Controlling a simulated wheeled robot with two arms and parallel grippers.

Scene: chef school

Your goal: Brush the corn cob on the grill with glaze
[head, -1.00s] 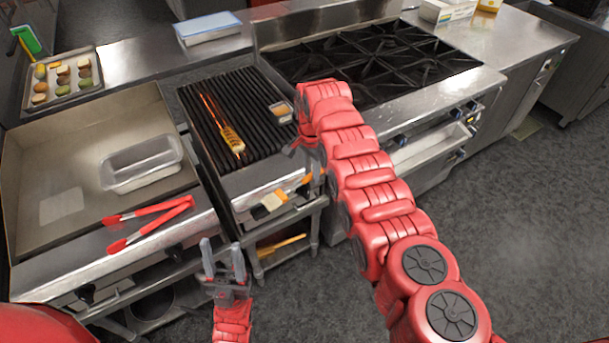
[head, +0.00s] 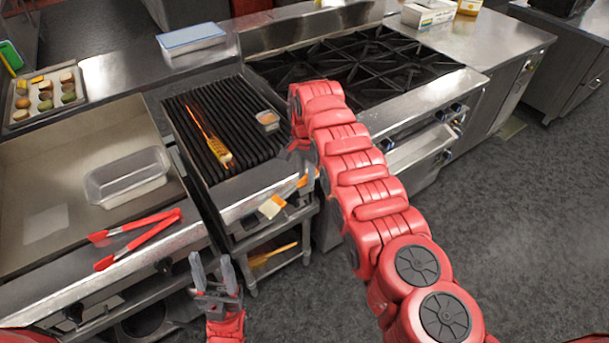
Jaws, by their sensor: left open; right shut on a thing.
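The corn cob (head: 221,153) lies on the dark grill grate (head: 232,128), with a thin orange stick running up and to the left from it. A small clear container with orange-brown content (head: 268,120), perhaps the glaze, sits at the grate's right side. My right gripper (head: 301,168) is shut on a brush, its fingers partly hidden by my arm. The brush's pale head (head: 271,207) shows low in front of the grill, below and right of the cob. My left gripper (head: 213,273) is open and empty, low in front of the cooking station.
Red tongs (head: 140,232) lie on the front ledge of the griddle at left, near a clear empty tray (head: 128,177). A stove (head: 365,65) is right of the grill. A tray of food pieces (head: 46,96) stands far left. A wooden-handled tool (head: 272,254) lies on the shelf below.

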